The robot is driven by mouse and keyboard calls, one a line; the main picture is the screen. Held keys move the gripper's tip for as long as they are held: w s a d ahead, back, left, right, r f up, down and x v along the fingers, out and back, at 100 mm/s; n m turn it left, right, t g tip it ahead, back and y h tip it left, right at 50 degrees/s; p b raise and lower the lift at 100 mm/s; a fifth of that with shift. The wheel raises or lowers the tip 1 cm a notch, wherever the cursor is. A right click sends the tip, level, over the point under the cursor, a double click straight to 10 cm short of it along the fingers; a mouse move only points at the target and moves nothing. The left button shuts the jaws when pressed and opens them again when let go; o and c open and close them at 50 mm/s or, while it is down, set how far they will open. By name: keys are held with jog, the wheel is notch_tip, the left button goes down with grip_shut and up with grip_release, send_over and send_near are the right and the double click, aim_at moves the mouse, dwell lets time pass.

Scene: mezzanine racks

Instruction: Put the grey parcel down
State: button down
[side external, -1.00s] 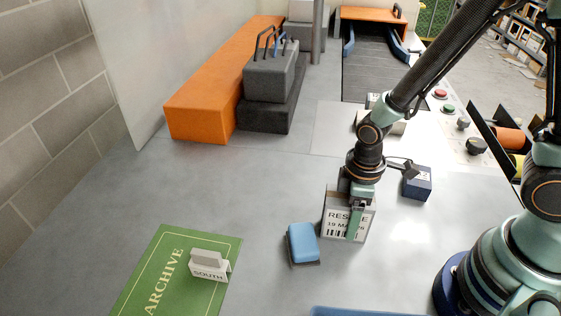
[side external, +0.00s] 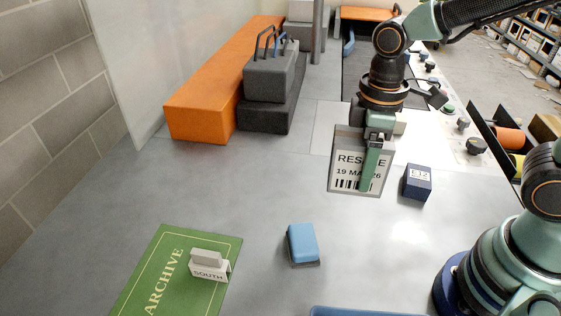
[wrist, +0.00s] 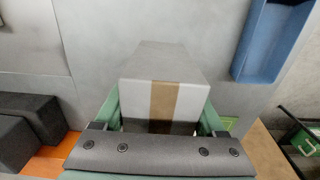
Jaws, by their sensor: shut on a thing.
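The grey parcel (side external: 346,172), with a white label reading in part "19 MA", hangs upright in my gripper (side external: 371,165), seemingly above the grey table. One green finger covers part of its label. In the wrist view the parcel (wrist: 164,62) shows a brown tape strip and sits between the green fingers of my gripper (wrist: 160,112). The gripper is shut on it.
A green ARCHIVE mat (side external: 165,286) bears a SOUTH sign (side external: 209,270). A blue block (side external: 302,241) and a navy box (side external: 417,183) stand on the table. A blue tray (side external: 350,311) is at the front edge. An orange block (side external: 205,105) lies behind.

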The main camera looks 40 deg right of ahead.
notch_tip(320, 180, up, 5)
jog(key=shift+f, duration=0.1)
jog(key=shift+w+a+r, duration=0.1)
jog(key=shift+w+r, duration=0.15)
jog(key=shift+r, duration=0.4)
jog(key=w+a+r+m, duration=0.2)
jog(key=w+a, duration=0.1)
jog(key=w, duration=0.8)
jog(key=w+a+r+m, duration=0.1)
jog(key=w+a+r, duration=0.25)
jog(key=w, duration=0.75)
jog(key=shift+w+a+f+m, duration=0.8)
jog(key=shift+w+a+f, duration=0.3)
jog(key=shift+w+f, duration=1.85)
jog(key=f, duration=1.9)
jog(key=shift+s+f, duration=0.2)
jog(key=shift+f, duration=0.05)
jog(key=shift+f, duration=0.1)
